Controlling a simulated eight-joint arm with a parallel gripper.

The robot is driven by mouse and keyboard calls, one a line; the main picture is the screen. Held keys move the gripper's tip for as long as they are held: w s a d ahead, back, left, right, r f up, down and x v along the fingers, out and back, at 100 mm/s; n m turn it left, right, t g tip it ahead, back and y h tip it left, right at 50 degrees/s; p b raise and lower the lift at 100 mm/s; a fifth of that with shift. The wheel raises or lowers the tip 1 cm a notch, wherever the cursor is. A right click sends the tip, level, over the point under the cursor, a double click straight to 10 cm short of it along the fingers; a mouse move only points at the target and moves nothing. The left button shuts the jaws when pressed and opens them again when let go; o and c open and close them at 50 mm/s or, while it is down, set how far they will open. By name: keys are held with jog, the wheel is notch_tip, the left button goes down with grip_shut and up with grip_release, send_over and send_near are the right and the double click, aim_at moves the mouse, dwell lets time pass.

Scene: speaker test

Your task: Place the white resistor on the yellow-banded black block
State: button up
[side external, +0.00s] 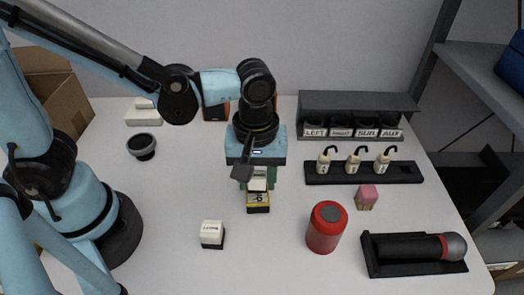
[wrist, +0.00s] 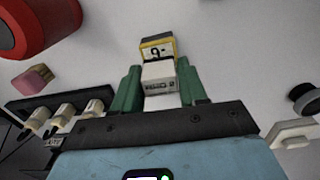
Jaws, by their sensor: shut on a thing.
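The white resistor (side external: 257,184) is a small white block with dark lettering on its side. My gripper (side external: 257,178) is shut on it, with green fingers at either side. In the wrist view the resistor (wrist: 159,74) sits between the two fingers (wrist: 159,84). The yellow-banded black block (side external: 258,203) stands upright on the table directly below the resistor, its pale label facing the side camera. In the wrist view the block (wrist: 157,48) shows just beyond the resistor. I cannot tell whether the resistor touches the block's top.
Another white-topped black block (side external: 212,235) stands front left. A red can (side external: 325,228), a pink-topped block (side external: 366,197) and a microphone in a black cradle (side external: 415,252) are at right. Behind them are a hook rack (side external: 363,173) and a labelled black holder (side external: 358,115). A dark cup (side external: 141,147) is at left.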

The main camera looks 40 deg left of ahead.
aim_at(256, 174)
jog(key=shift+f, duration=0.15)
jog(key=o, duration=1.1)
jog(key=shift+c, duration=0.2)
notch_tip(256, 174, up, 12)
jog(key=w+a+f+m+t, duration=0.1)
jog(key=a+f+m+t, duration=0.1)
jog(key=a, duration=0.5)
jog(key=w+a+f+m+t, duration=0.1)
jog(key=a+m+t, duration=0.4)
jog(key=a+m, duration=0.2)
jog(key=shift+a+f, duration=0.4)
jog(key=shift+a, duration=0.35)
